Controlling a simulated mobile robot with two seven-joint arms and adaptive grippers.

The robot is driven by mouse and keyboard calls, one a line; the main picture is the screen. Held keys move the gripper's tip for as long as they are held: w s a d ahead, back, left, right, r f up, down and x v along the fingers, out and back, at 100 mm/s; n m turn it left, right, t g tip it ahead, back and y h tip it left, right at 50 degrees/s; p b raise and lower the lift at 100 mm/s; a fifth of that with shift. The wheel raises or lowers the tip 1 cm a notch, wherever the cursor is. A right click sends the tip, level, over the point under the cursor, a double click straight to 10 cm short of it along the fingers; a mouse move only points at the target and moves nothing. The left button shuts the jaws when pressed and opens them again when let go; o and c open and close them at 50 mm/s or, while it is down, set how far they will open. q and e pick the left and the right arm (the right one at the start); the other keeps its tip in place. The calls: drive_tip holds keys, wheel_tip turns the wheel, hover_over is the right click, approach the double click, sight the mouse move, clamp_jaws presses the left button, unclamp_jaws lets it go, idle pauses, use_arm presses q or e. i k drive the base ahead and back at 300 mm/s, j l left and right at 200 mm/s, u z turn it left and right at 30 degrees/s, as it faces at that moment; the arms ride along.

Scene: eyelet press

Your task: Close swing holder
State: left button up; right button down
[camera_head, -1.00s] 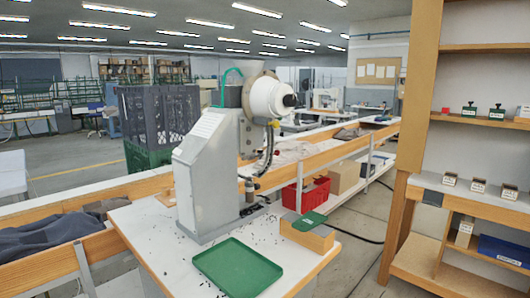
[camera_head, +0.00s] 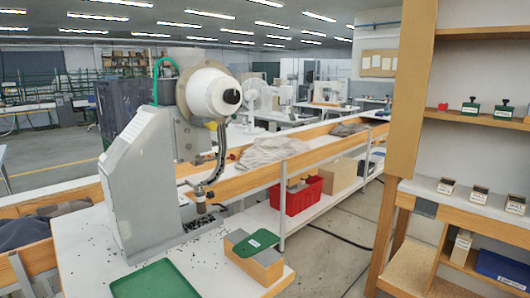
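The eyelet press (camera_head: 142,185) stands on the white table in the left half of the head view, grey with a large white wheel (camera_head: 210,92) on top. Its tool head (camera_head: 200,197) hangs over the press base. Small dark parts lie around the base. I cannot make out the swing holder clearly; the area under the tool head is small and dark. Neither of my grippers shows in this view.
A green tray (camera_head: 155,281) lies at the table's front edge. A wooden box with a green top (camera_head: 255,243) stands at the table's right corner. A shelf unit (camera_head: 410,110) stands at right. A red crate (camera_head: 299,195) sits on the lower shelf behind the table.

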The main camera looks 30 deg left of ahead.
sight(213, 158)
drive_tip(key=i+l+z, duration=0.3)
drive_tip(key=i, duration=0.3)
drive_tip(key=i+z, duration=0.3)
drive_tip(key=i, duration=0.35)
drive_tip(key=i+u, duration=0.4)
drive_tip(key=i+l+u, duration=0.1)
drive_tip(key=u, duration=0.3)
drive_tip(key=i+l+u, duration=0.25)
drive_tip(key=u, duration=0.15)
drive_tip(key=i+u, duration=0.15)
drive_tip(key=u, duration=0.35)
drive_tip(key=i+l+u, duration=0.15)
drive_tip(key=u, duration=0.35)
drive_tip(key=i+l+u, duration=0.1)
drive_tip(key=u, duration=0.4)
drive_tip(key=l, duration=0.1)
